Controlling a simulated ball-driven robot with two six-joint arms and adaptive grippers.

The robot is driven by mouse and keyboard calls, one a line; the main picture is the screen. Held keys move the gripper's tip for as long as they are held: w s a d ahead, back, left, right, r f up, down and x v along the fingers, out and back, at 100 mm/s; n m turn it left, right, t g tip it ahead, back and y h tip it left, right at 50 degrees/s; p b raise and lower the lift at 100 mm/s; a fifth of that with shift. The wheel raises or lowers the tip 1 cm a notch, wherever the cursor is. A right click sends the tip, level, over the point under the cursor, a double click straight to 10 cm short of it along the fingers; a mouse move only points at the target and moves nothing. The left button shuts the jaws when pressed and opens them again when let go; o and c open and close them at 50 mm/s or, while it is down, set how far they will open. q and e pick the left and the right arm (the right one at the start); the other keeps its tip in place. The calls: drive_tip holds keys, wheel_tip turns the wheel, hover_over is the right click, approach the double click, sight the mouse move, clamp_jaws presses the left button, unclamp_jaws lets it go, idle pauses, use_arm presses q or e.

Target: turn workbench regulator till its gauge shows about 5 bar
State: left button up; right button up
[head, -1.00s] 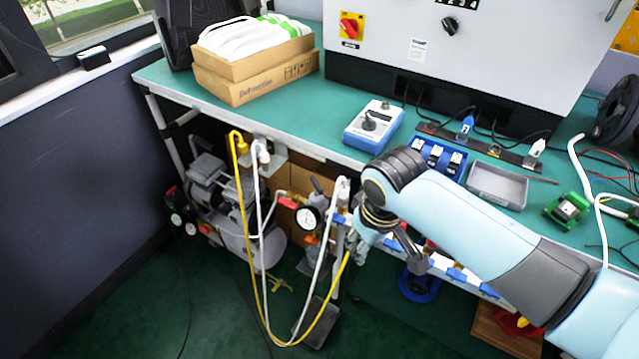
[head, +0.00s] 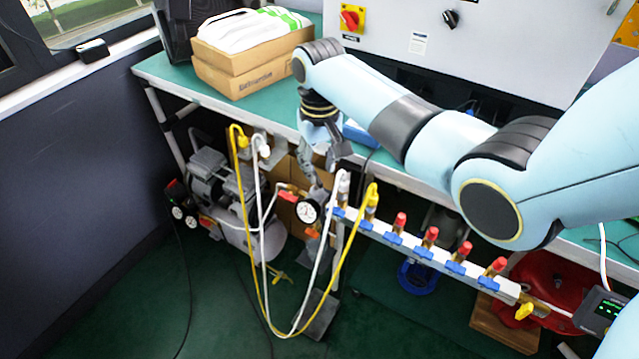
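The workbench regulator hangs below the bench's front edge. Its round white-faced gauge (head: 307,212) is in the head view, with a red fitting (head: 288,196) on its left. The needle is too small to read. The regulator's dark upper part (head: 318,192) shows just above the gauge. My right gripper (head: 322,168) points down just above it, in front of the bench edge. Its fingers look spread apart and hold nothing that I can see. Whether a finger touches the regulator I cannot tell. My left gripper is not in view.
Yellow and white hoses (head: 262,250) loop down beside the regulator. A manifold rail (head: 425,255) with several red-topped valves runs to the right. A compressor (head: 215,180) stands under the bench (head: 200,100). Cardboard boxes (head: 250,75) sit on top.

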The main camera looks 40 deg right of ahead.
sight(320, 181)
wheel_tip(320, 181, down, 6)
drive_tip(key=shift+r+b, duration=0.2)
drive_tip(key=shift+b, duration=0.35)
clamp_jaws()
